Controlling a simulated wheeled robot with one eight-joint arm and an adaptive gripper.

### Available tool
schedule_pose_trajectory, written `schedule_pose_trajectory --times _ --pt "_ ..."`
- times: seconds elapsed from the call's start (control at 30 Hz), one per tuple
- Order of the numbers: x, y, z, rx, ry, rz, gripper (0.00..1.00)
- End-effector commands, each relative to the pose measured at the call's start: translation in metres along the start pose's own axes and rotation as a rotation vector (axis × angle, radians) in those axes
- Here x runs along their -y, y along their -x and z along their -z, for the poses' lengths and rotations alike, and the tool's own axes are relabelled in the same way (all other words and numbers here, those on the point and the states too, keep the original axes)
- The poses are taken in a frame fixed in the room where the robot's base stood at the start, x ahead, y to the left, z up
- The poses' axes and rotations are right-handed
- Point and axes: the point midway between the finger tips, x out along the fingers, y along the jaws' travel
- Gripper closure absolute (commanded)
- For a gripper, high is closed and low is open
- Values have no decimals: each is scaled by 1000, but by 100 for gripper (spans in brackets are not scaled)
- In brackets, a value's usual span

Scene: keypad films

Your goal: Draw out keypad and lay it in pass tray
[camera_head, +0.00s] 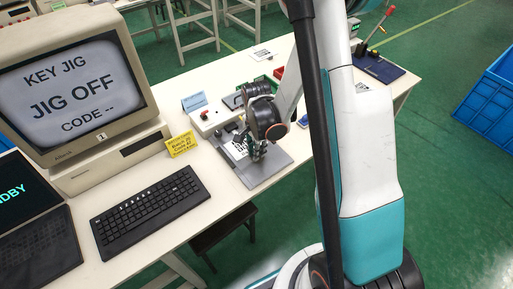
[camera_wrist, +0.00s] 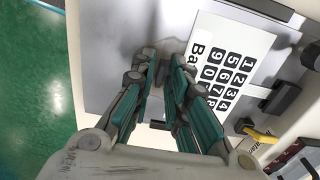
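The keypad (camera_wrist: 222,70) is a white sheet with black number keys and partly hidden lettering. It lies on a grey plate; part of it also shows in the head view (camera_head: 237,149). My gripper (camera_wrist: 165,63) points down at the keypad's left edge in the wrist view, with its fingertips close together and a narrow gap between them. It also shows low over the plate in the head view (camera_head: 257,154). Whether the fingers grip the sheet's edge cannot be told. Small green and red items stand behind my arm; I cannot tell which is the pass tray.
The grey plate (camera_head: 267,172) sits at the table's front edge. A monitor (camera_head: 85,85) reads "KEY JIG, JIG OFF, CODE --". A dark blue board (camera_head: 378,68) lies far right.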

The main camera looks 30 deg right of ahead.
Motion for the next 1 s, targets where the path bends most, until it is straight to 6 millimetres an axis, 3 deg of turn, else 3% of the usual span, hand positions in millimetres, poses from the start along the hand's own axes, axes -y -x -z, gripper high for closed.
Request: schedule_pose_trajectory --times 0.17,0.27,1.0 --pt "0 0 0 0 0 0 85" --pt "0 0 0 0 0 0 100" --pt "-11 0 0 0 0 0 100"
